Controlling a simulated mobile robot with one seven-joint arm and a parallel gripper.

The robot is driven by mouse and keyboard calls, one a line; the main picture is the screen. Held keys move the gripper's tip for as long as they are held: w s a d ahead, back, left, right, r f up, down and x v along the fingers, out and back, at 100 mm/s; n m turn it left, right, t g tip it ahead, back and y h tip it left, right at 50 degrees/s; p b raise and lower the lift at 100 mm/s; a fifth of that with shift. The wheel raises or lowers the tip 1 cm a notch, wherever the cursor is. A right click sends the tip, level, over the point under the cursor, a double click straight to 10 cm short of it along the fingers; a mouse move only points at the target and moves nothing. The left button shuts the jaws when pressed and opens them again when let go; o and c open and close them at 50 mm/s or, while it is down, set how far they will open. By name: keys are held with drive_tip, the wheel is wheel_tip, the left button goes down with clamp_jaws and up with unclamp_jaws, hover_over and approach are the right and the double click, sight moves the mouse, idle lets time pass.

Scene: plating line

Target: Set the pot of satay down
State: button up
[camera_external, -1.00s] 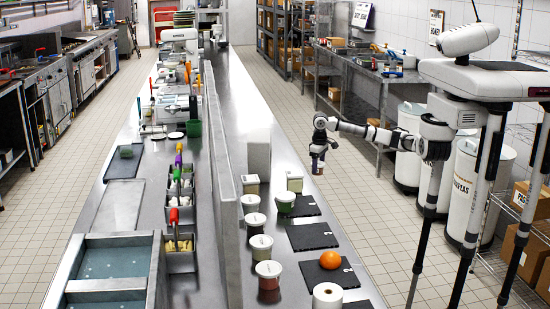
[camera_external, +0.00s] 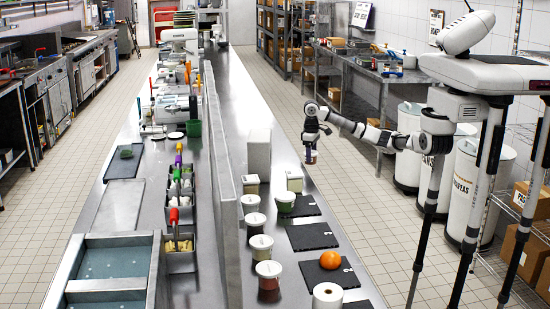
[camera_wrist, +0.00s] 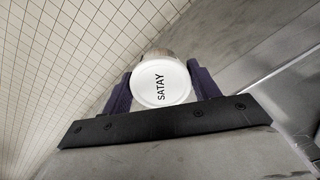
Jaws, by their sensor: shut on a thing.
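The pot of satay (camera_wrist: 161,84) has a white lid marked SATAY. It sits between the two dark purple fingers of my gripper (camera_wrist: 160,87) in the wrist view, which are shut on it. In the external view, my gripper (camera_external: 310,152) points down with the small pot (camera_external: 309,158) in it, in the picture beside the right edge of the steel counter (camera_external: 262,160). The wrist view shows tiled floor to the left of the pot and a grey metal surface to the right. How high the pot is above the counter I cannot tell.
Black slates (camera_external: 312,236) lie along the counter's right side, one with an orange (camera_external: 331,260). Lidded tubs (camera_external: 261,247) stand in a row beside the steel divider (camera_external: 222,185). A paper roll (camera_external: 327,295) stands at the near end.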

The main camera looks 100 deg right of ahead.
drive_tip(key=w+a+r+n+b, duration=0.2)
drive_tip(key=w+a+r+n, duration=0.2)
drive_tip(key=w+a+r, duration=0.65)
drive_tip(key=w+a+r+n+b, duration=0.1)
drive_tip(key=w+a+r+n, duration=0.15)
drive_tip(key=a+r, duration=0.55)
drive_tip(key=w+a+r+n+b, duration=0.1)
drive_tip(key=w+a+r+n, duration=0.1)
drive_tip(key=w+a+r, duration=0.35)
drive_tip(key=shift+s+a+f, duration=0.2)
drive_tip(key=shift+a+f, duration=0.1)
drive_tip(key=shift+f, duration=2.75)
drive_tip(key=shift+s+a+f, duration=0.2)
drive_tip(key=shift+a+f, duration=0.1)
drive_tip(key=shift+f, duration=2.75)
drive_tip(key=shift+s+a+f, duration=0.2)
drive_tip(key=shift+a+f, duration=0.1)
drive_tip(key=shift+f, duration=2.75)
drive_tip(key=shift+f, duration=0.1)
drive_tip(key=o, duration=1)
